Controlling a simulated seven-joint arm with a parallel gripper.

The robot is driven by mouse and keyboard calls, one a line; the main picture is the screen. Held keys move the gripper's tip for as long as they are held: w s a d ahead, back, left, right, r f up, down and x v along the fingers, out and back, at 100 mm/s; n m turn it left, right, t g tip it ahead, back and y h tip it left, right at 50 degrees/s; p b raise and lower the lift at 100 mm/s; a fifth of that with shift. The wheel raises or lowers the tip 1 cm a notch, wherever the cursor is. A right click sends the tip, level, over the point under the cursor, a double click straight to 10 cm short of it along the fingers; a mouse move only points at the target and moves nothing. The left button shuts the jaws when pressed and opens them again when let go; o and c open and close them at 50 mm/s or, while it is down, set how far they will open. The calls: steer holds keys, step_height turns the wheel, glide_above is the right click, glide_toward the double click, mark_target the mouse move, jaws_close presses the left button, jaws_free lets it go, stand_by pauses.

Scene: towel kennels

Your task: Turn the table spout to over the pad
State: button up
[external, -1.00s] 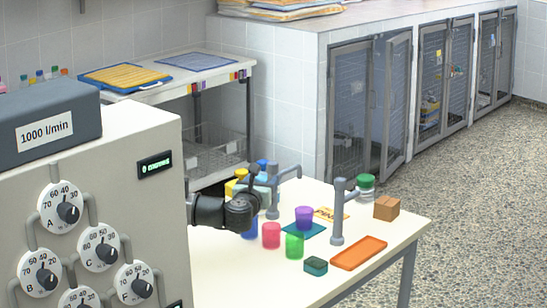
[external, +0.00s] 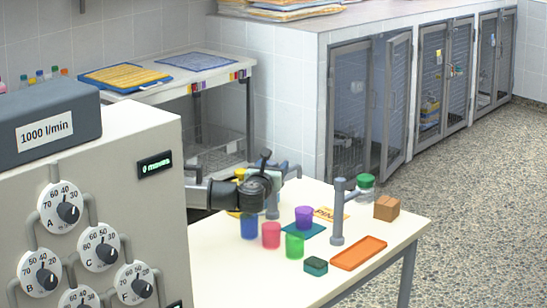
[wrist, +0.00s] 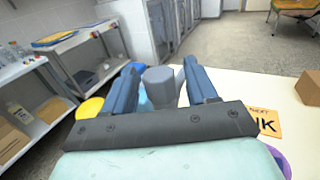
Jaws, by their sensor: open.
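A grey spout (external: 272,206) stands at the back of the white table, its post partly hidden by my gripper and its arm reaching right. A second grey spout (external: 338,215) stands farther right, beside the orange tray (external: 359,252). A flat teal pad (external: 291,229) lies between them, with a purple cup (external: 304,217) at it. My gripper (external: 268,172) is open at the back spout. In the wrist view, a grey rounded spout part (wrist: 160,84) shows between the two blue-grey fingers of my gripper (wrist: 161,78); contact cannot be told.
Blue (external: 249,227), pink (external: 271,235) and green (external: 294,245) cups stand in front of the pad. A teal block (external: 316,265) lies near the tray.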

jaws_close()
stand_by(0.4)
steer(key=shift+a+m+h, duration=0.15)
steer(key=shift+m+h, duration=0.15)
steer(key=shift+h, duration=0.1)
steer(key=m+g+h, duration=0.1)
steer(key=h, duration=0.1)
steer(key=shift+m+g+h, duration=0.3)
steer(key=shift+m, duration=0.1)
steer(key=shift+m+g+h, duration=1.7)
steer(key=shift+h, duration=0.4)
jaws_free()
steer(key=shift+s, duration=0.1)
